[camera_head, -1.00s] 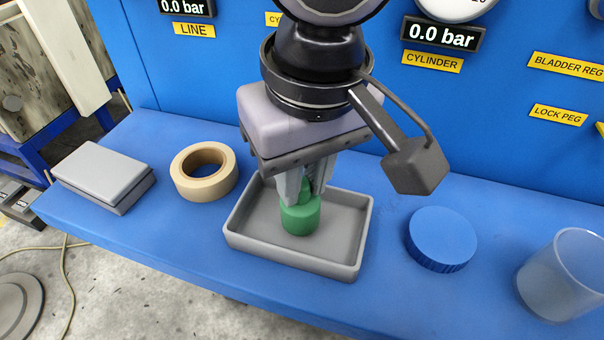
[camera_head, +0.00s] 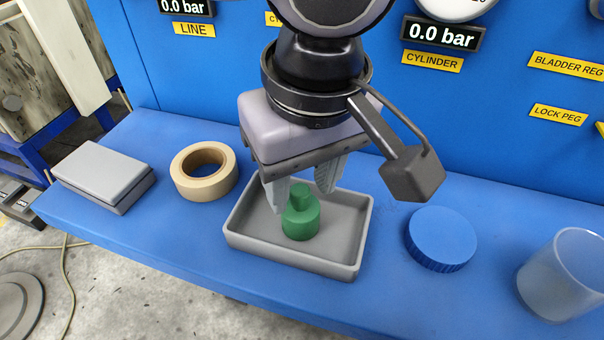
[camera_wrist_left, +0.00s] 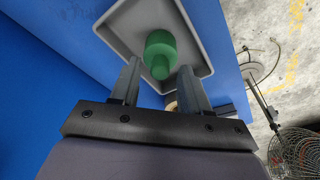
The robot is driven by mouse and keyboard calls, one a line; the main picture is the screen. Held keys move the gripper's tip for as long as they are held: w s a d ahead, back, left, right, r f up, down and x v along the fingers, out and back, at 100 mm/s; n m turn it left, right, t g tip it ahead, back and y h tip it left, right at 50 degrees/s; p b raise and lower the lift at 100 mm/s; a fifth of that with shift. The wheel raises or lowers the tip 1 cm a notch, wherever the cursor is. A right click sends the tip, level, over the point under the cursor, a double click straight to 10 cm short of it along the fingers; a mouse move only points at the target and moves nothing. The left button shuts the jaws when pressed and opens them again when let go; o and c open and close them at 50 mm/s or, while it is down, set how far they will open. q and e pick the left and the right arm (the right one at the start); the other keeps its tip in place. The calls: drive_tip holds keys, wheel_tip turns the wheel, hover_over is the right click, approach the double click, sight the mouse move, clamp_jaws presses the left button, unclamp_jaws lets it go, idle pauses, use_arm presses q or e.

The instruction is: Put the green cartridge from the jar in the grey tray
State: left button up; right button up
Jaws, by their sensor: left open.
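The green cartridge (camera_head: 300,215) stands upright in the grey tray (camera_head: 245,243), on its floor. It also shows in the left wrist view (camera_wrist_left: 160,55), with the grey tray (camera_wrist_left: 125,30) around it. My left gripper (camera_head: 302,195) is open above the tray, its fingers on either side of the cartridge's narrow top and apart from it. In the left wrist view the fingertips (camera_wrist_left: 160,70) are spread with the cartridge between and beyond them. The clear jar (camera_head: 560,275) stands at the right, with nothing seen inside. My right gripper is not in view.
A blue lid (camera_head: 441,238) lies between the tray and the jar. A tape roll (camera_head: 203,172) and a grey flat box (camera_head: 103,175) are on the left. The blue panel with gauges rises behind the bench. The bench's front edge is close to the tray.

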use_arm(q)
wheel_tip(320, 180, up, 12)
drive_tip(key=s, duration=0.1)
drive_tip(key=shift+s+d+f, duration=0.15)
drive_tip(key=shift+s+d, duration=0.15)
drive_tip(key=shift+d, duration=0.15)
